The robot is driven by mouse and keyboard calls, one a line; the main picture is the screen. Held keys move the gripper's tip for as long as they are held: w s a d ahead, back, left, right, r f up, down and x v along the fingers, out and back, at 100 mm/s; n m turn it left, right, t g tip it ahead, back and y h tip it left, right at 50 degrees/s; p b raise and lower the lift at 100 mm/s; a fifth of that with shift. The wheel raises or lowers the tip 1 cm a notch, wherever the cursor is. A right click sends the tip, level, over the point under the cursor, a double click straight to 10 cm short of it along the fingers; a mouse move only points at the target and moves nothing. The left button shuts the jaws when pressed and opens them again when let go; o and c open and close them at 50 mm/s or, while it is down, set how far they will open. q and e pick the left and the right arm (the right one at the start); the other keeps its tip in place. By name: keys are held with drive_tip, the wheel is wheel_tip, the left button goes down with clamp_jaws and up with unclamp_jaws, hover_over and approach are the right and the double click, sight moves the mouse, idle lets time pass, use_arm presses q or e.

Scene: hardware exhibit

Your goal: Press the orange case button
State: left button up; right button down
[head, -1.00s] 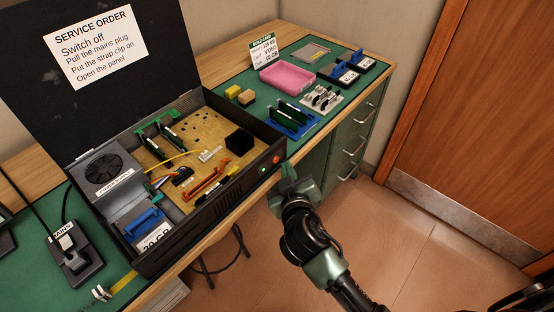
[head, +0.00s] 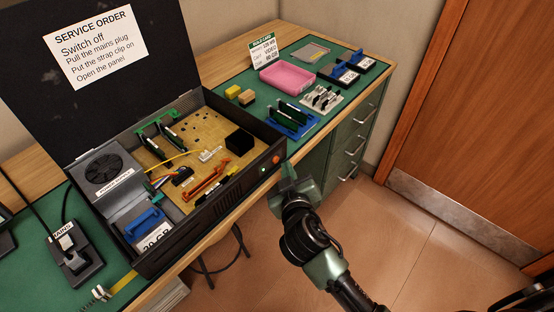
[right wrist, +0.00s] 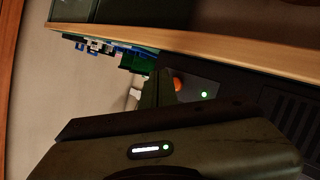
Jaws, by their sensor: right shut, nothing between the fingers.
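The orange case button (head: 276,160) is on the right end of the black computer case's front (head: 215,207), beside a lit green light (head: 263,169). It also shows in the right wrist view (right wrist: 178,85), partly covered by my gripper. My right gripper (head: 287,172) is shut and empty, with its tip just in front of the button and slightly to its right in the head view. I cannot tell whether the tip touches the button. My left gripper is not in view.
The case stands open on a green-matted bench, its lid raised with a service order label (head: 95,45). A mains socket (head: 73,250) sits at left. A pink tray (head: 287,77) and several parts lie at right. Floor in front is clear, apart from a stool (head: 222,262).

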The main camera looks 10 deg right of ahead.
drive_tip(key=shift+w+a, duration=0.1)
drive_tip(key=shift+w+a, duration=0.15)
drive_tip(key=shift+w, duration=0.1)
drive_tip(key=shift+w+a, duration=0.25)
drive_tip(key=shift+w, duration=0.05)
idle(0.8)
idle(0.4)
drive_tip(key=shift+s+d, duration=0.5)
drive_tip(key=shift+s, duration=0.2)
drive_tip(key=shift+p, duration=0.3)
drive_tip(key=shift+s+d+p, duration=0.2)
drive_tip(key=shift+s+d, duration=0.6)
drive_tip(key=shift+s, duration=0.2)
drive_tip(key=shift+s+d+p, duration=0.2)
drive_tip(key=shift+s+d, duration=0.55)
drive_tip(key=shift+s, duration=0.2)
